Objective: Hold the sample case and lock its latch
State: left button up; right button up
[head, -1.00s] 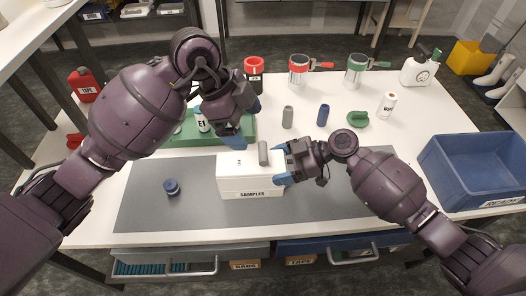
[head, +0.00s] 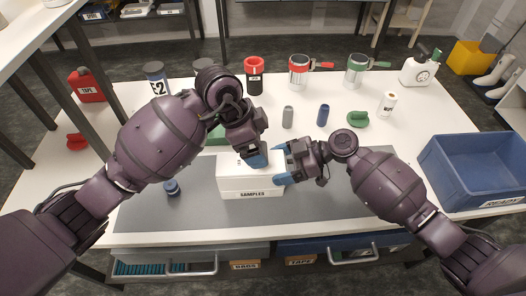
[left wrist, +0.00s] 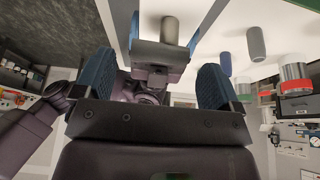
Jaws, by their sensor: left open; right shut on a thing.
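The white sample case (head: 240,185), labelled SAMPLES, sits on the grey mat. My right gripper (head: 283,163) is shut on the right end of the case, with blue fingers on its near and far sides. My left gripper (head: 256,160) is over the right part of the case top, pointing down. Its blue fingers stand apart in the left wrist view (left wrist: 155,88). A short grey cylinder, seemingly the latch handle, shows beyond the fingers in the left wrist view (left wrist: 171,30). In the head view the left gripper hides it, so contact cannot be told.
A small blue knob-like piece (head: 172,187) lies on the mat (head: 145,210) left of the case. Grey (head: 288,117) and blue (head: 323,116) cylinders stand behind. A blue crate (head: 480,168) is at the right. My left arm partly hides a green tray (head: 216,135).

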pick_arm(q)
jog(key=shift+x, duration=1.95)
jog(key=c, duration=0.9)
